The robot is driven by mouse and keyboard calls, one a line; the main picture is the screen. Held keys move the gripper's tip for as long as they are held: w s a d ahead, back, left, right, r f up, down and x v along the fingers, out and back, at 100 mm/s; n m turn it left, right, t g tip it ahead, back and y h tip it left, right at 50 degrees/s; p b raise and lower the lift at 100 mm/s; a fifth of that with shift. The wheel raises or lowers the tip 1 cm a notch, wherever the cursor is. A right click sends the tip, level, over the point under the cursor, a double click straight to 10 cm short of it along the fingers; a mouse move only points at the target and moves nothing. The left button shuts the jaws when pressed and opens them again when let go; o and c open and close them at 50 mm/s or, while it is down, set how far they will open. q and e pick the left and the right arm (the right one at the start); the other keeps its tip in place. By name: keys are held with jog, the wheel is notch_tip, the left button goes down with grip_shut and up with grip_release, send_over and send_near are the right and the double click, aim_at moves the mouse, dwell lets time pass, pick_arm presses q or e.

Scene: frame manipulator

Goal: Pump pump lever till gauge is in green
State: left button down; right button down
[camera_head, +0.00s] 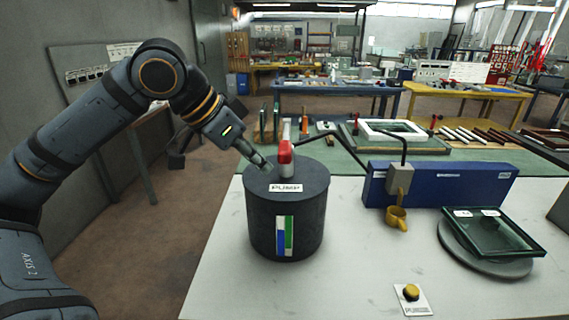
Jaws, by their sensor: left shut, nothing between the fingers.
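The pump (287,212) is a dark grey cylinder with a "PUMP" label, standing on the light worktop. Its lever (286,158), with a red part and a paler tip, stands upright on the top. The gauge (285,237) on the pump's front shows blue at the lower left, white above it and a green strip on the right. How the blue level relates to the green range is hard to tell. My left gripper (264,163) is shut and empty, just left of the lever above the pump's top. I cannot tell if it touches the lever. My right gripper is out of view.
A glass pane (494,232) lies on a round grey stand at the right. A yellow button (411,292) is near the front.

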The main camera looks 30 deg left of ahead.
pick_arm(q)
jog(key=shift+w+r, duration=0.1)
jog(key=v, duration=1.2)
dwell(0.6)
